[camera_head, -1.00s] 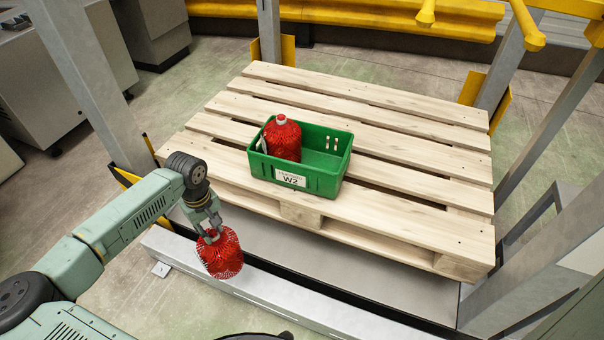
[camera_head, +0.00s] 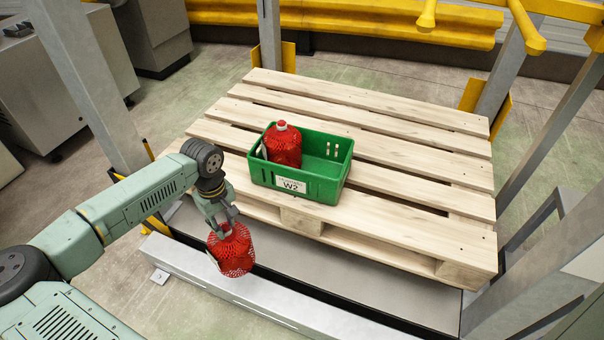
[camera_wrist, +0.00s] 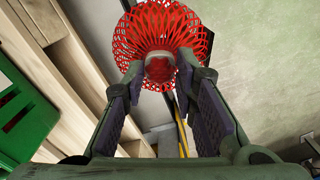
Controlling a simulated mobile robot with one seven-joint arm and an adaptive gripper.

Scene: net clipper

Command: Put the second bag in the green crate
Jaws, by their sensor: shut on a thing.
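The green crate (camera_head: 322,187) with a W2 label sits on the wooden pallet (camera_head: 420,150). One red net bag (camera_head: 283,147) stands upright in its left part; the right part is empty. My gripper (camera_head: 222,226) is shut on another red net bag (camera_head: 234,254), which hangs below the fingers, in front of and left of the crate. In the wrist view my gripper (camera_wrist: 166,85) clasps the pale top of the held bag (camera_wrist: 165,28). The green crate's edge (camera_wrist: 30,110) shows at the left of that view.
A grey metal beam (camera_head: 270,305) runs below the held bag, along the pallet's front. A grey post (camera_head: 95,85) stands at the left and others stand at the right. A yellow guard rail (camera_head: 340,22) runs behind. The pallet boards around the crate are clear.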

